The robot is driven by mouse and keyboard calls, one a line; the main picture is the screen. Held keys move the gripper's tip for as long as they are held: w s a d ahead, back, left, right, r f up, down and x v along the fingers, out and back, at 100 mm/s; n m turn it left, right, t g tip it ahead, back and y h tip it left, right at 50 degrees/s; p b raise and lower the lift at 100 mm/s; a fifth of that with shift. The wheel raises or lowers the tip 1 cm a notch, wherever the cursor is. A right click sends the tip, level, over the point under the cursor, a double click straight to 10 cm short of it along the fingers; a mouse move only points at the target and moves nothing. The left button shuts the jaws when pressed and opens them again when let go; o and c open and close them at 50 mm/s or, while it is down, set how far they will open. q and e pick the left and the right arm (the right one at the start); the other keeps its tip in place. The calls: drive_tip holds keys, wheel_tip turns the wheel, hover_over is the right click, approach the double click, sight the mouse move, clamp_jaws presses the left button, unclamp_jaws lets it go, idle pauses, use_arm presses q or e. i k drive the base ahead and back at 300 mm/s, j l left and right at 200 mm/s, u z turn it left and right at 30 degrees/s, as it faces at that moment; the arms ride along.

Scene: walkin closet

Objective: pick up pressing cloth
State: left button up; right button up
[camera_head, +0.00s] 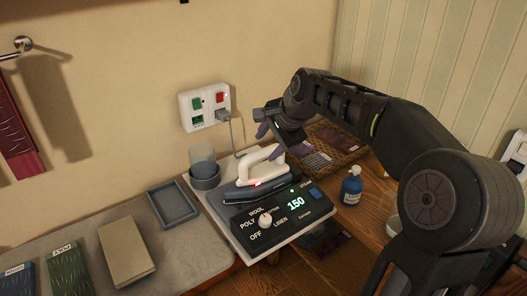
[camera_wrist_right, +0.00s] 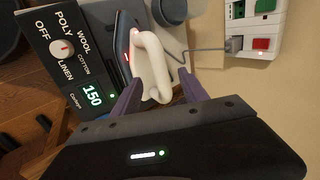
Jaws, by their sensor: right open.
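A folded beige cloth (camera_head: 127,250), which looks like the pressing cloth, lies flat on the grey padded board at the lower left. My right gripper (camera_head: 266,138) is well to the right of it, above the iron's white handle (camera_head: 262,163). In the right wrist view, its two purple fingers (camera_wrist_right: 160,95) are apart, and the handle (camera_wrist_right: 152,60) shows between and beyond them. I cannot tell whether they touch it. The cloth is not in the wrist view. My left gripper is not in view.
The iron stands on a station with a dial and a 150 display (camera_head: 296,203). A grey tray (camera_head: 173,205) and a cup (camera_head: 204,173) lie between cloth and iron. Green (camera_head: 68,271) and blue labelled pieces lie left of the cloth. A blue bottle (camera_head: 351,188) and a wicker basket (camera_head: 350,153) are right.

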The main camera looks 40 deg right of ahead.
sight(130, 260)
drive_tip(key=k, duration=1)
